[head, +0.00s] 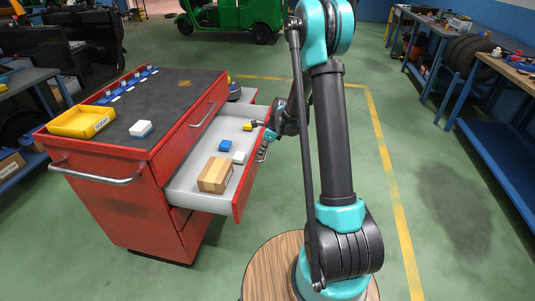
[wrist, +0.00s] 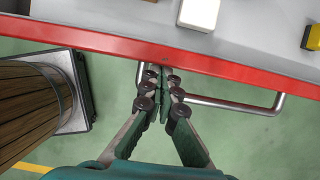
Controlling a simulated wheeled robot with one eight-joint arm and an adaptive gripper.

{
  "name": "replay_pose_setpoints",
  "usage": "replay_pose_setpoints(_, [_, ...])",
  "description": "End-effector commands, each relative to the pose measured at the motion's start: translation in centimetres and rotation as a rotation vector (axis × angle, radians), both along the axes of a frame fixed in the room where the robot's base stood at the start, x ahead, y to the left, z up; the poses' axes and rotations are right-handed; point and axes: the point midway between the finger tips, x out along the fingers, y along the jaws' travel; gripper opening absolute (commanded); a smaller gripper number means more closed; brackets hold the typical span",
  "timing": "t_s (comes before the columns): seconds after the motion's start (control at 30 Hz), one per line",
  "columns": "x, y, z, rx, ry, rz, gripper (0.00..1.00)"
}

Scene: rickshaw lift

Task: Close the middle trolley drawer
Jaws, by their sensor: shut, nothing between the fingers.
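The red trolley (head: 150,180) stands left of centre in the head view. Its middle drawer (head: 180,196) is pulled out below the shut top drawer, showing a pale grey inside. The open drawer's red front edge (wrist: 230,70) crosses the wrist view, with its metal bar handle (wrist: 235,104) below. My gripper (wrist: 157,70) is shut and empty, its fingertips at the front edge and over the left part of the handle. I cannot tell if they touch. In the head view my gripper (head: 262,128) is at the drawer's far front part.
The drawer holds a cardboard box (head: 215,175), a blue block (head: 225,145), a white block (head: 239,157) and a yellow block (head: 249,126). A yellow tray (head: 82,122) sits on the trolley top. Blue workbenches (head: 490,150) stand at right. Green floor is clear between.

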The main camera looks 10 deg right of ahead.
Motion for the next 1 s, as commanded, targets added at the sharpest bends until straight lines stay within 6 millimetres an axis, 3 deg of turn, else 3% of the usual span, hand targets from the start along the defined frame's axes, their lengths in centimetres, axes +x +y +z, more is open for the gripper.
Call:
replay_pose_setpoints(0.6, [5.1, 15.9, 0.0, 0.0, 0.001, 0.004, 0.0])
replay_pose_setpoints(0.8, [6.4, 19.7, 0.0, 0.001, 0.0, 0.002, 0.0])
replay_pose_setpoints(1.0, [7.1, 22.0, 0.0, 0.001, 0.0, 0.001, 0.0])
